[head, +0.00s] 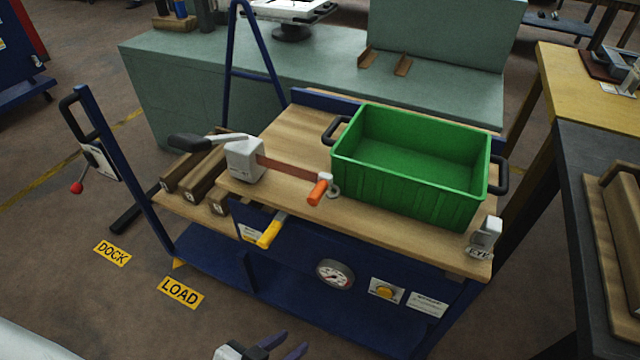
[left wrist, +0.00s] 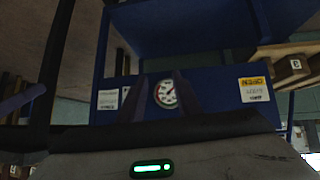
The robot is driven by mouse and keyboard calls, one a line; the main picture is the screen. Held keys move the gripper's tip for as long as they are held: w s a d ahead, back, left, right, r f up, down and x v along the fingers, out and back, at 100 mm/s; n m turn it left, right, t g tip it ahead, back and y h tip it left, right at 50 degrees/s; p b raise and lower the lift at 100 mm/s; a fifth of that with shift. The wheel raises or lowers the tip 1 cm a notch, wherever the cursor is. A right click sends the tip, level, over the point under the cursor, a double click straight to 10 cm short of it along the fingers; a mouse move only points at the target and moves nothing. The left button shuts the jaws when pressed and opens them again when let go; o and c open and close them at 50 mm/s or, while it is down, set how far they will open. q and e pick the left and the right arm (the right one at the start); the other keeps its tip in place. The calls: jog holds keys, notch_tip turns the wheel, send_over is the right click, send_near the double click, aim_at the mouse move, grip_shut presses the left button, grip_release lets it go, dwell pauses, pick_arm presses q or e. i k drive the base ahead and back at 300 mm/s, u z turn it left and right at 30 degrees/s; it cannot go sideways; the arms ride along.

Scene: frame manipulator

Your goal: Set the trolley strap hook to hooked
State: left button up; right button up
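The trolley (head: 280,205) has a wooden top on a dark blue frame. A reddish-brown strap (head: 288,168) runs along the top from a white ratchet box (head: 245,160) with a black-tipped lever. It ends at the orange strap hook (head: 318,191), beside a small metal ring piece near the green crate's left front corner. A pale metal bracket (head: 485,238) sits at the trolley's right front corner, apart from the hook. My left gripper (head: 284,343) is low in front of the trolley, its dark fingers apart and empty. Those fingers also show in the left wrist view (left wrist: 161,95). My right gripper is out of view.
A green crate (head: 415,165) fills the right of the top. A dark bench (head: 595,250) stands at right. Floor at front left is clear.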

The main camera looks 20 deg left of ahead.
aim_at(325, 181)
jog(key=k, duration=1.3)
jog(key=z, duration=0.55)
jog(key=i, duration=1.5)
jog(key=u, duration=0.55)
